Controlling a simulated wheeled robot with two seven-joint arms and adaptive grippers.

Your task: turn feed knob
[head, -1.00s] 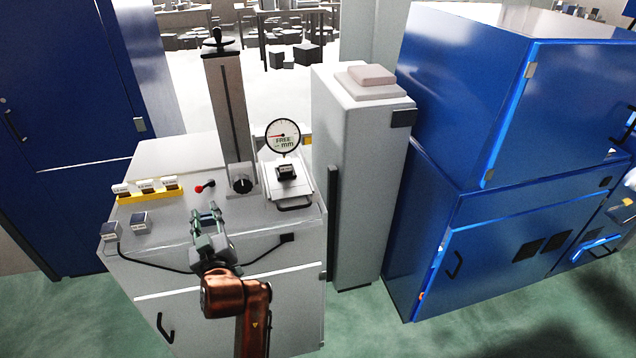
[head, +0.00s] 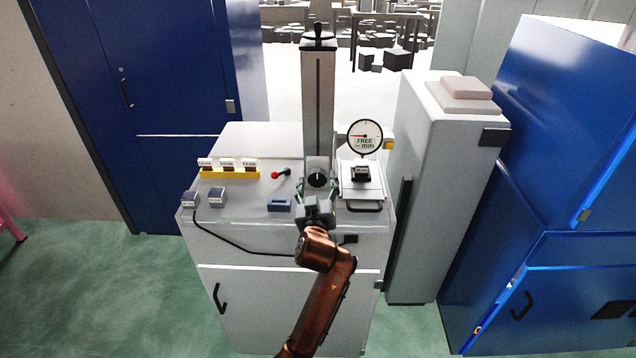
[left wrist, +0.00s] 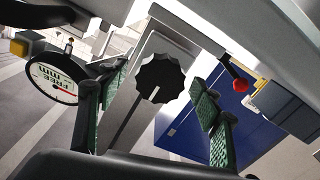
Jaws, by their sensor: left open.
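The feed knob (head: 317,179) is a black scalloped dial on a grey plate at the foot of the upright column (head: 318,100). In the left wrist view the knob (left wrist: 160,78) shows between the fingers, beyond their tips, with a light pointer mark on its face. My left gripper (head: 317,192) is open, just in front of the knob. Its green-padded fingers (left wrist: 160,110) stand apart on either side of it, and I see no contact. The right gripper is not in view.
A round dial gauge (head: 365,136) stands right of the knob over a small block (head: 361,173). A red-tipped lever (head: 281,174) is to the left, near a yellow rack (head: 229,173) of labelled blocks. A blue block (head: 279,204) lies close to the left gripper.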

